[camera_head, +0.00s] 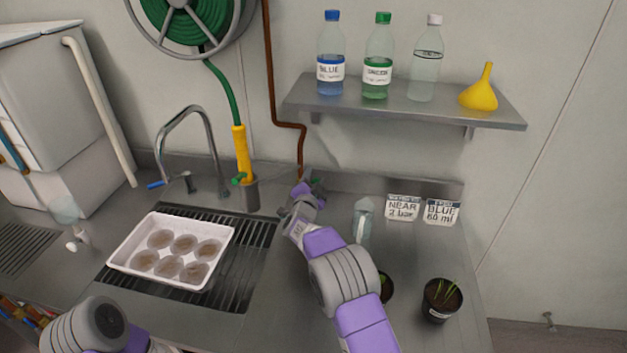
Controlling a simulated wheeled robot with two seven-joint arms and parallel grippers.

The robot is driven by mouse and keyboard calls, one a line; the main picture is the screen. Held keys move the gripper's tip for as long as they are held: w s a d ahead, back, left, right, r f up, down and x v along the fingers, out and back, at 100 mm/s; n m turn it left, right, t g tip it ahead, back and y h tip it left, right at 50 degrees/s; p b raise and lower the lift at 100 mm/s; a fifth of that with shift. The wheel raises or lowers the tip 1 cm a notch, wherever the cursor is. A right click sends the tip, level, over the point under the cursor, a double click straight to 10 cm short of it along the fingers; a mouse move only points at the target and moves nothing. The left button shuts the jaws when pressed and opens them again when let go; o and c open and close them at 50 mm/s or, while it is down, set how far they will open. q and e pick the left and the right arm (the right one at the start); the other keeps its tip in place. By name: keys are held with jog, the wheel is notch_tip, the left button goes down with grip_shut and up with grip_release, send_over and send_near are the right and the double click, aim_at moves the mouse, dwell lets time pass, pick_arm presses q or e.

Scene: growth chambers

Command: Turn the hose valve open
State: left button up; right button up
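A brown pipe (270,70) runs down the back wall and bends toward the counter. At its lower end is a small fitting with a green part (317,184), which looks like the hose valve; my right gripper partly hides it. My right gripper (304,190) is at this fitting, its fingers small and overlapping it, so I cannot tell whether they touch it or are closed. The green hose (224,88) hangs from the reel (190,22) to a yellow nozzle (241,152) in a grey holder. My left arm shows at the bottom left, its gripper out of frame.
A white tray (122,258) of several round pots sits on the drain grate (262,232), near the faucet (210,140). A clear bottle (363,222), two label cards (402,208) and a potted plant (441,299) stand to the right. Above is a shelf (400,110) with bottles and a yellow funnel (480,92).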

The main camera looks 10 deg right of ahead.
grip_shut()
jog(key=shift+w+a+r+n+p, duration=0.1)
jog(key=shift+a+r+n+p, duration=0.15)
jog(key=shift+n+p, duration=0.5)
jog(key=shift+o, duration=0.5)
grip_release()
